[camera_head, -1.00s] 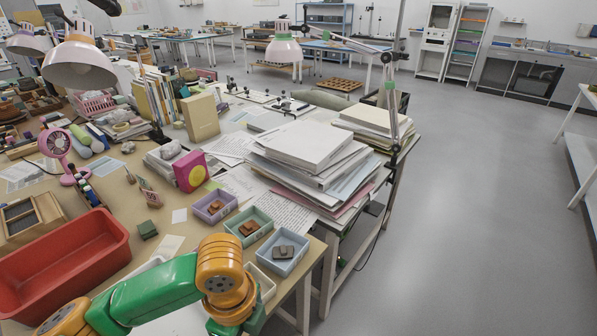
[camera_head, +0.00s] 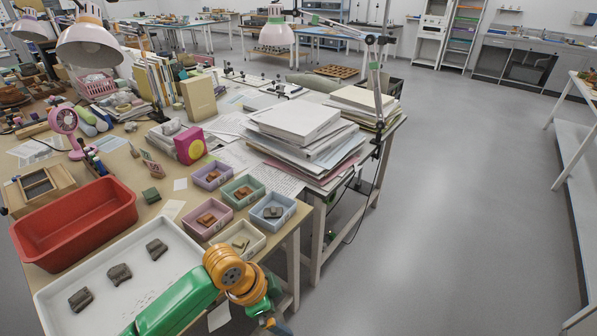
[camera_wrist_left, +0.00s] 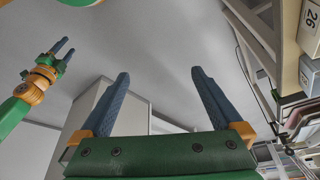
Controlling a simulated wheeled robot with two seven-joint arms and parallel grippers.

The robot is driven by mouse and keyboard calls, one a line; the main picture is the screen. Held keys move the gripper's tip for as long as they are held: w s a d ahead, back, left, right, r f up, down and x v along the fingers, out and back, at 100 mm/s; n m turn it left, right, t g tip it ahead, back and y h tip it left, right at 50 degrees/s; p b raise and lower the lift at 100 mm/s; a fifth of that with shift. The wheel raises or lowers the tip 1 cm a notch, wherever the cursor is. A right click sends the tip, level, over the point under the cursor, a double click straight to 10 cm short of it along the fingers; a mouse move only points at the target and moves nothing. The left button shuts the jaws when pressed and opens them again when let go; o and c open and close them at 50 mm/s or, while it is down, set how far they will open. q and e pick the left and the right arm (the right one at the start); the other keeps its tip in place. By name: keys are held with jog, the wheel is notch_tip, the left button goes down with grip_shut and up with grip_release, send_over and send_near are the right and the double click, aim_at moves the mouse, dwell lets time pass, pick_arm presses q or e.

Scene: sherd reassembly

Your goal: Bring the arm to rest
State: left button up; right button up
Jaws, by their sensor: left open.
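My left arm reaches in from the bottom of the head view. Its gripper (camera_head: 277,326) is at the bottom edge, past the table's front right corner and partly cut off. In the left wrist view the left gripper (camera_wrist_left: 160,73) has its two blue fingers wide apart with nothing between them. My right gripper (camera_wrist_left: 64,46) shows small at the left of the wrist view, its fingers apart and empty. Three dark sherds lie apart in the white tray (camera_head: 180,262): one left (camera_head: 80,299), one middle (camera_head: 119,273), one right (camera_head: 157,249).
Small boxes holding brown or grey pieces stand by the table edge: purple (camera_head: 227,182), green (camera_head: 259,193), pink (camera_head: 222,229), blue (camera_head: 290,209), cream (camera_head: 257,246). A red bin (camera_head: 75,225) is left. Paper stacks (camera_head: 300,135) stand behind. Floor at right (camera_head: 450,220) is clear.

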pick_arm(q)
jog(key=a+f+n+t, duration=0.1)
jog(key=a+f+n, duration=0.15)
jog(key=f, duration=0.35)
jog(key=a+f+n+t, duration=0.1)
jog(key=a+f+n, duration=0.1)
jog(key=f+n, duration=0.35)
jog(key=s+a+f+n+y, duration=0.1)
jog(key=s+a+f, duration=0.25)
jog(key=f, duration=0.25)
jog(key=s+a+f+n+y, duration=0.1)
jog(key=s+a+f, duration=0.1)
jog(key=s+f, duration=0.35)
jog(key=s+a+f, duration=0.1)
jog(key=s+f, duration=0.1)
jog(key=s, duration=0.5)
jog(key=s+a+f+n+g+y, duration=0.1)
jog(key=s+a+f, duration=0.1)
jog(key=s, duration=0.5)
jog(key=s+a+f+n+g+y, duration=0.1)
jog(key=s+f, duration=0.3)
jog(key=s, duration=0.3)
jog(key=shift+s+a+f, duration=0.15)
jog(key=shift+a, duration=0.15)
